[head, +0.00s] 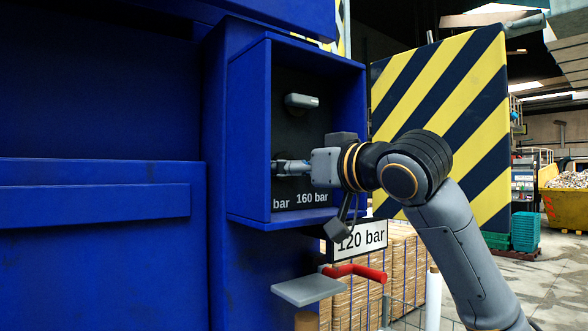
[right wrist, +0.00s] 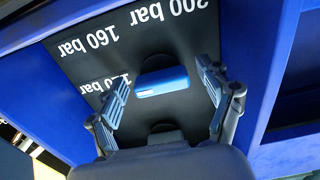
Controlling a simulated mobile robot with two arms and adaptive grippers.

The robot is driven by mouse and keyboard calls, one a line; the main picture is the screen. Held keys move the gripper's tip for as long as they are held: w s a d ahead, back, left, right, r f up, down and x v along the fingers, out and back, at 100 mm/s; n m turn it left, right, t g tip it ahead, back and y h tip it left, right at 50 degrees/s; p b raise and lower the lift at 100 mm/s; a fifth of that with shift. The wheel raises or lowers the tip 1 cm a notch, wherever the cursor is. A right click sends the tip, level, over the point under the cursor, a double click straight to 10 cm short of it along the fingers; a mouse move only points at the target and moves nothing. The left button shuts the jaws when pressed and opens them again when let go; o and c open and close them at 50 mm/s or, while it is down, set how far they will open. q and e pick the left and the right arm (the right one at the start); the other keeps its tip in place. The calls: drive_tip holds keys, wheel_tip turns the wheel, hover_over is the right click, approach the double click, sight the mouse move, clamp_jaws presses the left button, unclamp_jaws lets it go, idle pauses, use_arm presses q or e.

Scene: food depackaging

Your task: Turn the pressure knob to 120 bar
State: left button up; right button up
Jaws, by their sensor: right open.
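The pressure knob (right wrist: 162,82) is a short bar-shaped handle, lit blue, on a black panel (right wrist: 82,50) inside a blue box. It lies nearly level in the right wrist view, where the panel's labels appear turned over. My right gripper (right wrist: 164,78) is open, one finger on each side of the knob; I cannot tell whether they touch it. In the head view my right gripper (head: 276,167) reaches into the box and hides the knob. The "160 bar" and "200 bar" labels are readable; a third label is partly behind a finger. A "120 bar" sign (head: 361,240) hangs below. My left gripper is not in view.
A second grey handle (head: 302,101) sits higher on the panel. The blue box walls (head: 248,130) surround the gripper closely. A striped yellow-black door (head: 470,90) stands open at right. A red lever (head: 355,272) and a grey plate (head: 307,290) lie below.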

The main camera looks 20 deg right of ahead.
drive_tip(key=shift+s, duration=0.15)
drive_tip(key=v, duration=1.1)
drive_tip(key=shift+s, duration=0.35)
